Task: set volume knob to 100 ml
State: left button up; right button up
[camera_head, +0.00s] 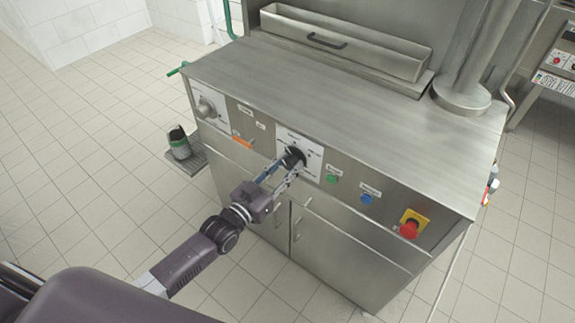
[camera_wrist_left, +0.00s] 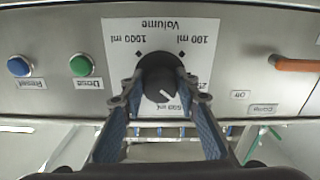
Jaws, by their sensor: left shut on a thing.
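The black volume knob (camera_head: 294,157) sits on a white plate (camera_head: 313,156) on the machine's front panel. My left gripper (camera_head: 287,169) reaches it from the front, its fingers on either side of it. In the left wrist view the picture is upside down; the knob (camera_wrist_left: 160,78) is between the fingertips of my left gripper (camera_wrist_left: 160,99). The white plate (camera_wrist_left: 118,38) there reads "Volume", with 1000 ml upper left and 100 ml upper right. A white pointer mark on the knob points to the lower right, away from both marks. Lower labels are partly hidden. My right gripper is out of view.
A green button (camera_head: 331,179) and a blue button (camera_head: 366,198) are right of the plate, then a red emergency stop (camera_head: 409,229). A cup (camera_head: 179,142) stands on a side shelf (camera_head: 197,158).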

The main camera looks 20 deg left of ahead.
pick_arm(q)
jog(key=n, duration=0.4)
jog(key=shift+n, duration=0.3)
jog(key=n, duration=0.3)
jog(key=shift+s+d+n, duration=0.1)
jog(key=shift+n, duration=0.2)
jog(key=n+b, duration=0.1)
jog(key=n, duration=0.4)
jog(key=shift+r+n+b, duration=0.1)
jog(key=shift+n+b, duration=0.55)
jog(key=shift+n, duration=1.35)
jog(key=o, duration=1.2)
jog(key=shift+c, duration=0.2)
jog(key=shift+r, duration=0.1)
jog(key=v, duration=1.2)
